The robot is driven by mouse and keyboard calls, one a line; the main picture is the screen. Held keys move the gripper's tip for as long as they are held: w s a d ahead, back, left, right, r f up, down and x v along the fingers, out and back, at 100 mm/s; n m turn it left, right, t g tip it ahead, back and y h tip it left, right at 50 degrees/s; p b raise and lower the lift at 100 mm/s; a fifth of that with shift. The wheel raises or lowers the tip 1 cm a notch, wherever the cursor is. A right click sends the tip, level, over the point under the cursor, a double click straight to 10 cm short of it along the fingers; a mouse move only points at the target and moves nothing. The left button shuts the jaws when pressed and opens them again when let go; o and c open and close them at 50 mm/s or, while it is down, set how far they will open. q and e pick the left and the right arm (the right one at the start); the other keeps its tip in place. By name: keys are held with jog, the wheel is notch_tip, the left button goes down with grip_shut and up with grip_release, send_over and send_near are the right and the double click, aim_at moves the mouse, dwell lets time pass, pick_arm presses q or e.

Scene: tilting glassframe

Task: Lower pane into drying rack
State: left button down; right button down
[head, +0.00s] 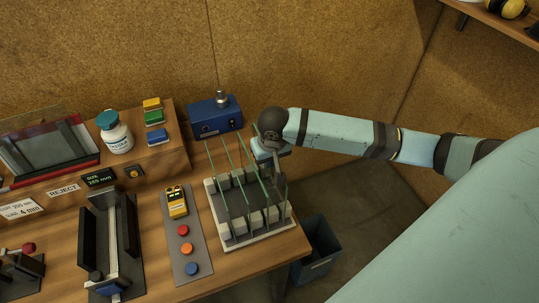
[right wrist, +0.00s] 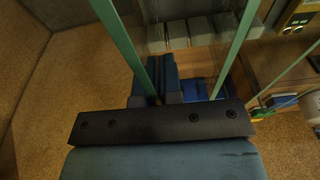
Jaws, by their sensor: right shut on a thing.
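The drying rack (head: 240,240), a pale base with rows of grey slotted blocks, stands near the right end of the bench. Several upright glass panes with green edges stand over it. My right gripper (head: 268,153) is at the rack's back right, above the blocks. In the right wrist view its blue fingers (right wrist: 154,80) are shut on a glass pane (right wrist: 122,45), whose green edge runs down between them. Another pane (right wrist: 237,45) stands beside it, apart from the fingers. Whether the held pane's lower edge is in a slot cannot be told. My left gripper is not in view.
A blue box (head: 215,116) with a knob stands behind the rack. A panel with coloured buttons (head: 183,231) lies left of it, and a black fixture (head: 125,245) further left. A dark bin (head: 318,245) stands below the bench's right edge.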

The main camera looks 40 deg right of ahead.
jog(key=shift+f, duration=0.25)
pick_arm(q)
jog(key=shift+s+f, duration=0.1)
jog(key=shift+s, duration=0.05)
pick_arm(e)
jog(key=shift+f, duration=0.2)
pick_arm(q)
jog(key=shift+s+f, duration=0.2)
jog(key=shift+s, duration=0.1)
pick_arm(e)
jog(key=shift+f, duration=0.3)
